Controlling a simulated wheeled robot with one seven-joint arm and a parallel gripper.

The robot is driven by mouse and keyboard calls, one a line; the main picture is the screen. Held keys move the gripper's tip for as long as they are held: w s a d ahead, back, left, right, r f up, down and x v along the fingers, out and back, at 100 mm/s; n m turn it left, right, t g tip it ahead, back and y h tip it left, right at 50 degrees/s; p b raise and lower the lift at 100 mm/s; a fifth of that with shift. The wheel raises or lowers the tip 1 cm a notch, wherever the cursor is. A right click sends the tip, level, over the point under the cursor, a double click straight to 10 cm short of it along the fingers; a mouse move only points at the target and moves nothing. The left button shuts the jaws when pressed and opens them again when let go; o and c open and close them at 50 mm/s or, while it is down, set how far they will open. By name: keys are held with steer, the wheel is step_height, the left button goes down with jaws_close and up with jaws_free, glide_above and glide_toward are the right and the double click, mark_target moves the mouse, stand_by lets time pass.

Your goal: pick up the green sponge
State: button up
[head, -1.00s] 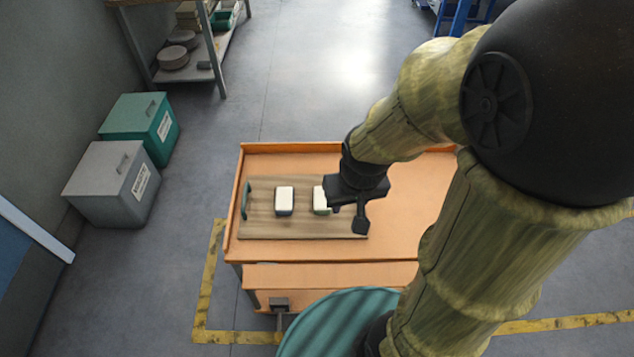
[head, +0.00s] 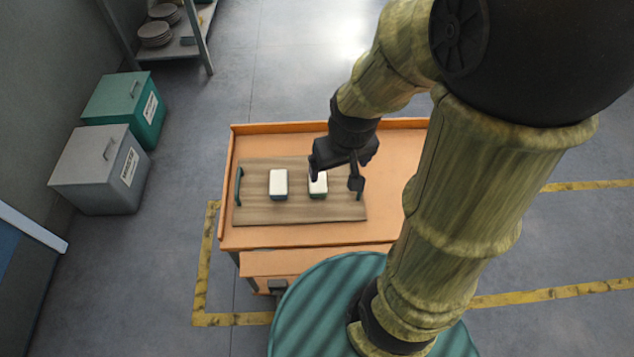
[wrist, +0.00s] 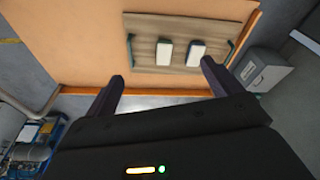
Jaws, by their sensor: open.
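Two small blocks with white tops lie side by side on a wooden tray (head: 255,207). The right block (head: 318,186) shows a green lower side, which fits the green sponge. The left block (head: 279,183) has a darker grey-green side. In the wrist view, which is turned round, the green-sided block (wrist: 165,52) is on the left and the other (wrist: 196,53) on the right. My gripper (head: 335,179) is open and empty, above the tray's right part, and hides part of the right block's top edge. The fingers (wrist: 161,73) are apart from both blocks.
The tray has dark handles at both ends and lies on an orange cart (head: 300,236) with a raised rim. A grey bin (head: 97,170) and a green bin (head: 125,108) stand left on the floor. A shelf with plates (head: 155,33) is at the back left.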

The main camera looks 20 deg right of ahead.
steer(key=shift+o, duration=0.6)
steer(key=w+d+f+n+g+y+b, duration=0.1)
steer(key=w+d+f+n+b, duration=0.2)
steer(key=w+f+n, duration=0.4)
steer(key=shift+w+n+y, duration=0.4)
steer(key=shift+w+n, duration=0.1)
steer(key=shift+w, duration=0.25)
steer(key=w+d+f+n+y+b, duration=0.1)
steer(key=w+d+f+n+y, duration=0.1)
steer(key=w+f+n, duration=0.3)
steer(key=shift+w+d+f+n+y+b, duration=0.2)
steer(key=shift+w+d+n+y+b, duration=0.15)
steer(key=shift+w+n, duration=0.35)
steer(key=shift+s+g, duration=0.1)
steer(key=shift+g, duration=0.2)
steer(key=p, duration=0.2)
glide_above(323, 179)
step_height(323, 179, down, 11)
steer(key=shift+s+d+r, duration=0.1)
steer(key=shift+f, duration=0.25)
